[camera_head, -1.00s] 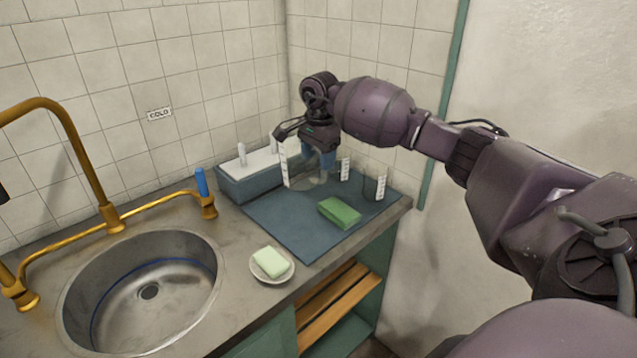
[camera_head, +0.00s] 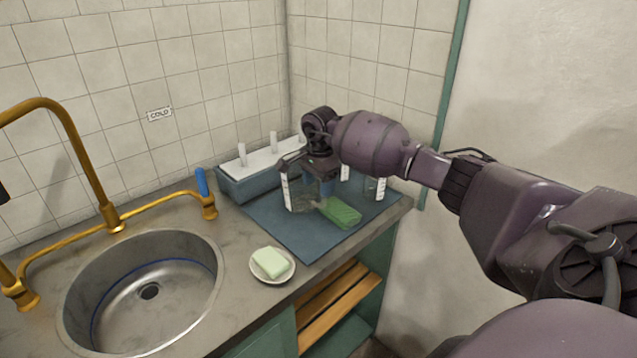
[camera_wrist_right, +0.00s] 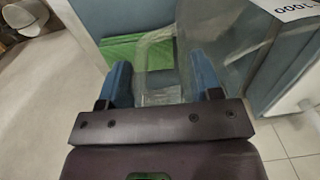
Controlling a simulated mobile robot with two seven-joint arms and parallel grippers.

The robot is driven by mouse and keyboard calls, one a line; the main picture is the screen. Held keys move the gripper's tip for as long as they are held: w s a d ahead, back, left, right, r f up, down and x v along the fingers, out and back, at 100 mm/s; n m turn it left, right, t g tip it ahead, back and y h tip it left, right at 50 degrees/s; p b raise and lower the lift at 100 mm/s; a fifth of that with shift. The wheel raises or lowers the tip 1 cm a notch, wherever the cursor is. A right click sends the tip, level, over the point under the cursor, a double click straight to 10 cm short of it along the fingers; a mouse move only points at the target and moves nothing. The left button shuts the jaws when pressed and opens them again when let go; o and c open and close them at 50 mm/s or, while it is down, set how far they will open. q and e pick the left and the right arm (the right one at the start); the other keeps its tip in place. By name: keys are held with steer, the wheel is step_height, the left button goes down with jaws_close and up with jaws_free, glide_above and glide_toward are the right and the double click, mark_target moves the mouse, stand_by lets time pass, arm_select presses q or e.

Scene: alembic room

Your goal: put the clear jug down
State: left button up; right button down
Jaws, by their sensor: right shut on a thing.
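The clear jug (camera_head: 300,198) has a white marked scale at its left edge and is over the blue mat (camera_head: 285,232), close behind the green sponge (camera_head: 343,213). I cannot tell whether its base touches the mat. My right gripper (camera_head: 320,188) is shut on the jug's handle. In the right wrist view, the handle (camera_wrist_right: 155,50) is between the blue fingers of my right gripper (camera_wrist_right: 160,82), and part of the jug's clear wall (camera_wrist_right: 215,40) shows to the right. My left gripper is not in view.
Other clear vessels with white scales (camera_head: 381,188) stand at the mat's right, partly hidden by my arm. A grey-blue rack (camera_head: 235,188) with white pegs stands at the back left. A soap dish (camera_head: 272,277) and sink (camera_head: 150,290) lie left. The mat's front is clear.

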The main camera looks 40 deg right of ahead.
steer(key=shift+c, duration=1.5)
jaws_free()
steer(key=r, duration=1.2)
steer(key=shift+s, duration=0.2)
